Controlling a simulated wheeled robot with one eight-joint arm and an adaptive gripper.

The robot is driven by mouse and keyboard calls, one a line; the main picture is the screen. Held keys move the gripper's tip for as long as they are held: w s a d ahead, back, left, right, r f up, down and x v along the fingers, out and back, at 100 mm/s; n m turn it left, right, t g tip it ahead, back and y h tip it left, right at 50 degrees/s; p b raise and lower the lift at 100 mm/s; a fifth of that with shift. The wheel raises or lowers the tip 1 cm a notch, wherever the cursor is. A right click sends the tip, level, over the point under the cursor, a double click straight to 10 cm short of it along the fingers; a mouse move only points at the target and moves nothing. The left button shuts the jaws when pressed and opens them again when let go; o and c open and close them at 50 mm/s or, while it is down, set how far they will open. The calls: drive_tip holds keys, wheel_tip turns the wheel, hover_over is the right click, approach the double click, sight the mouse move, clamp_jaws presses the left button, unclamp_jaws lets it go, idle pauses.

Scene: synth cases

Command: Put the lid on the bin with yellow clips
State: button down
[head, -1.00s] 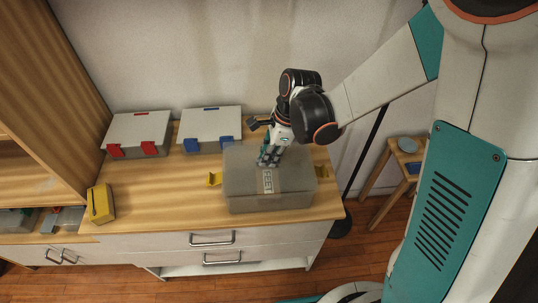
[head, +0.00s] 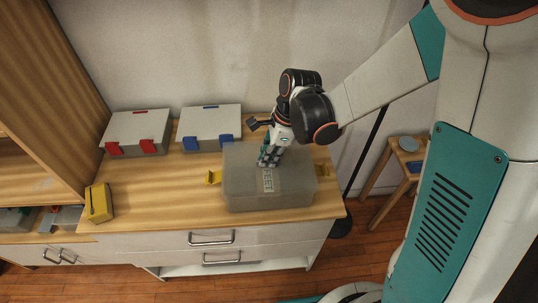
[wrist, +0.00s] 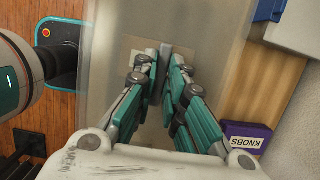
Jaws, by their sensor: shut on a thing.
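The bin with yellow clips (head: 268,205) stands on the wooden counter, a grey see-through box with one clip (head: 213,177) out at its left and another (head: 322,170) at its right. A grey translucent lid (head: 240,165) lies over its top; whether it is fully seated is hard to tell. My gripper (head: 268,160) points down at the lid's middle. In the wrist view my gripper (wrist: 165,85) has its teal fingers closed on a thin grey upright grip (wrist: 166,62) on the lid (wrist: 205,40). The fingers hide part of the lid.
A case with red clips (head: 137,130) and one with blue clips (head: 210,125) stand at the back left, both lidded. A yellow box (head: 99,203) is at the left. A purple KNOBS box (wrist: 247,137) sits beside the bin.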

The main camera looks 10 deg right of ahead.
sight(280, 163)
drive_tip(key=shift+f+b, duration=0.3)
drive_tip(key=shift+f, duration=0.15)
drive_tip(key=c, duration=1.6)
unclamp_jaws()
drive_tip(key=shift+o, duration=0.2)
drive_tip(key=v, duration=1.2)
drive_tip(key=shift+s, duration=0.1)
drive_tip(key=s+d+r+n+t+h+b, duration=0.1)
drive_tip(key=s+d+r+n+t, duration=0.1)
drive_tip(key=s+d+n, duration=0.3)
drive_tip(key=s+d+r+n+t+h, duration=0.2)
drive_tip(key=s+d+n+t, duration=0.3)
drive_tip(key=n, duration=0.8)
drive_tip(key=s+r, duration=0.1)
drive_tip(key=s, duration=0.1)
drive_tip(key=shift+s+d+b, duration=0.3)
drive_tip(key=shift+b, duration=0.05)
